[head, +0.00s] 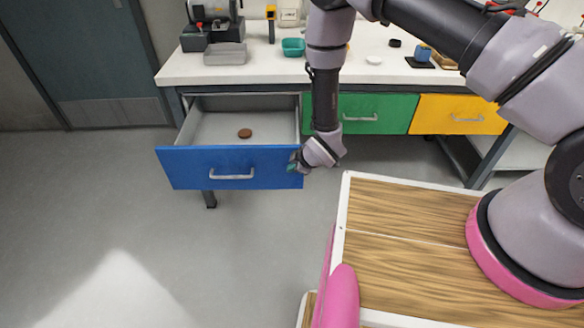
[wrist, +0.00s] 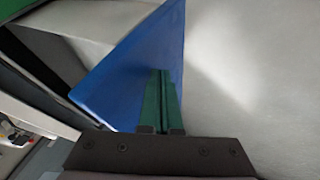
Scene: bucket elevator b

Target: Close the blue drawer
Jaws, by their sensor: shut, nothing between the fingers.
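The blue drawer (head: 187,167) is pulled out below the left part of the workbench in the head view. A silver handle (head: 231,176) is on its front, and a small brown round thing (head: 245,133) lies inside. My gripper (head: 293,163) is at the right end of the drawer front. In the wrist view my gripper's green fingers (wrist: 161,75) are together with nothing between them, in front of the blue drawer panel (wrist: 125,75). I cannot tell whether the fingertips touch the panel.
A green drawer (head: 375,113) and a yellow drawer (head: 458,114) sit shut to the right. The white bench top (head: 262,68) holds a teal bin (head: 293,47), a grey tray (head: 225,54) and other items. The floor (head: 190,235) before the blue drawer is clear.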

